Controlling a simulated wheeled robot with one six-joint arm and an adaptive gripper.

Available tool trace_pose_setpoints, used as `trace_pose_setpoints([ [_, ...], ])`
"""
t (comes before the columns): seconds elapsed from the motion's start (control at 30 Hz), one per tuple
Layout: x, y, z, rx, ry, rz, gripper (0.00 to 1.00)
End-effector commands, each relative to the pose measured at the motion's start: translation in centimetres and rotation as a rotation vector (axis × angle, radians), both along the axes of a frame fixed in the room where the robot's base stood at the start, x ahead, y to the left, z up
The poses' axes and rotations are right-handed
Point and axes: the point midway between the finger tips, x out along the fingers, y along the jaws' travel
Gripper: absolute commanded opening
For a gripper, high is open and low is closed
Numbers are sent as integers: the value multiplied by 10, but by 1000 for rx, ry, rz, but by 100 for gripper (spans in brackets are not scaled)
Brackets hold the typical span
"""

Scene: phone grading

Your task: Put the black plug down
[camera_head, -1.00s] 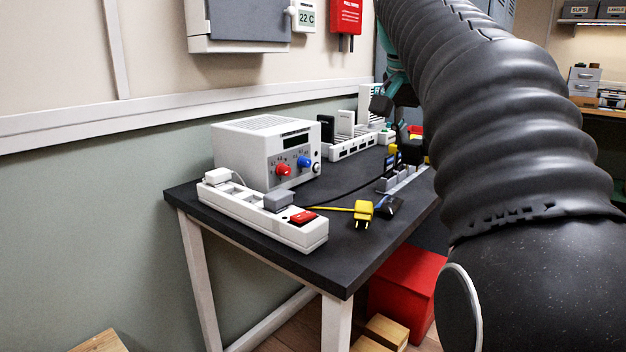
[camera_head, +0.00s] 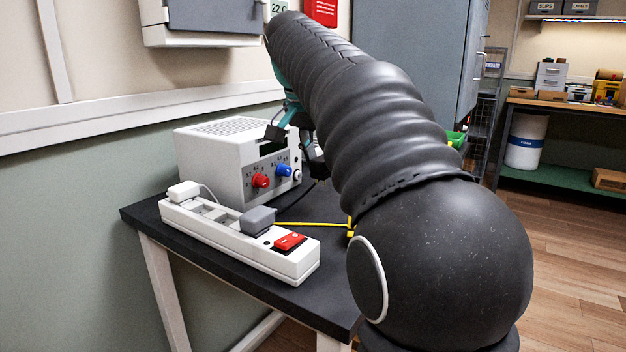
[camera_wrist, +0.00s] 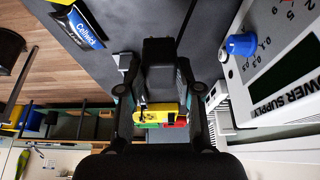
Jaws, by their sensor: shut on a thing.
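My gripper (camera_wrist: 160,78) is shut on the black plug (camera_wrist: 159,52), which shows as a dark block between the two fingers in the wrist view. In the head view my gripper (camera_head: 297,148) is in front of the power supply (camera_head: 222,155), above the dark table (camera_head: 330,272). The plug is hard to tell from the dark fingers there. A thin black cable (camera_head: 292,204) runs along the table toward the gripper. Whether the plug touches the table cannot be told.
A white power strip (camera_head: 222,238) with a white plug (camera_head: 184,190), a grey plug (camera_head: 258,220) and a red switch (camera_head: 290,241) lies along the near edge. A yellow cable (camera_head: 310,224) lies beside it. A blue Cellwick packet (camera_wrist: 82,28) shows left of the gripper.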

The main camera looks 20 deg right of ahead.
Motion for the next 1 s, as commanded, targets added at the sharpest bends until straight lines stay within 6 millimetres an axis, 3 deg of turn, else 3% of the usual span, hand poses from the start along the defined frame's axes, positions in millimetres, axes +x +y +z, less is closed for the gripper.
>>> trace_pose_setpoints([
  [0.17,8,8,-8,-1,1,1,0],
  [0.5,8,8,-46,-1,-1,0,0],
  [1.0,8,8,-53,-1,-1,0,0],
])
